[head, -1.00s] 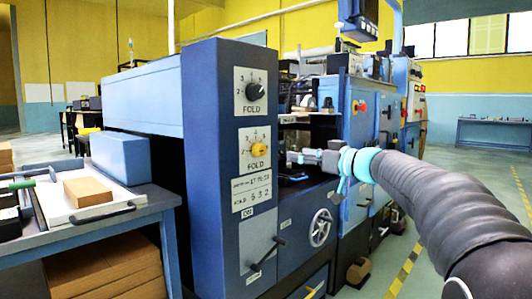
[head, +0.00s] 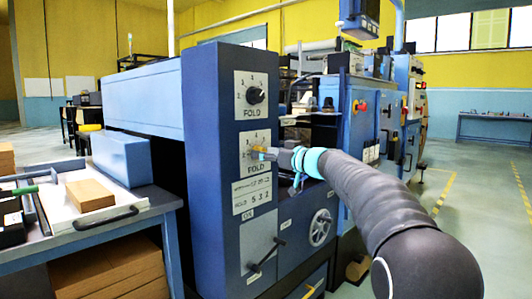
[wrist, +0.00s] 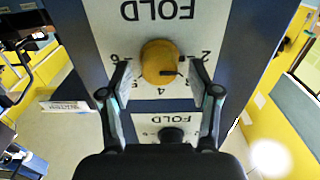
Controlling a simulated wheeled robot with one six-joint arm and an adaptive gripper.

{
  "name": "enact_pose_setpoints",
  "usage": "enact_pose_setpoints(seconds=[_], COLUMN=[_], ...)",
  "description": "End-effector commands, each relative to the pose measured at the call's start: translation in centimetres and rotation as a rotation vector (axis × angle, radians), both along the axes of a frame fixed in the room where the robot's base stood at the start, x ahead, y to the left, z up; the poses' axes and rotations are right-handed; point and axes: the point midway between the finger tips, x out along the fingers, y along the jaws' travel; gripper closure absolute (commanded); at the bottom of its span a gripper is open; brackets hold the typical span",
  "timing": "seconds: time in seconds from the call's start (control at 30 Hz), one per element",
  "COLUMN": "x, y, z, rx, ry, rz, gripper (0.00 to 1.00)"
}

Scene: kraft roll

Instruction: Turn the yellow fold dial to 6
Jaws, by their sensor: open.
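The yellow fold dial (wrist: 160,62) is on a white plate marked FOLD, which appears upside down in the wrist view. There the 6 is left of the dial, the 2 right and the 4 below. A dark mark on the dial's lower right lies on the side between 4 and 2; its exact reading is unclear. My gripper (wrist: 160,74) is open, with one finger on each side of the dial and a small gap visible on both sides. In the head view my gripper (head: 264,153) is at the lower dial plate and hides most of the dial.
A black fold dial (head: 256,96) is above on the same blue column (head: 202,180); it also shows below the yellow one in the wrist view (wrist: 172,134). A lever (head: 265,256) and handwheel (head: 320,228) are lower. A workbench with a tray (head: 140,203) stands at left.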

Motion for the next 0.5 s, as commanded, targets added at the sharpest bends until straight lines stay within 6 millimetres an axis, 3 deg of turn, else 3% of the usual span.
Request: enact_pose_setpoints(seconds=[0.17,0.27,0.4,0.5], x=[0.00,-0.01,-0.01,-0.01], y=[0.00,-0.01,-0.01,-0.01], z=[-0.01,-0.01,-0.01,0.00], rx=[0.000,0.000,0.000,0.000], ry=[0.000,0.000,0.000,0.000], rz=[0.000,0.000,0.000,0.000], gripper=[0.38,0.58,0.93,0.97])
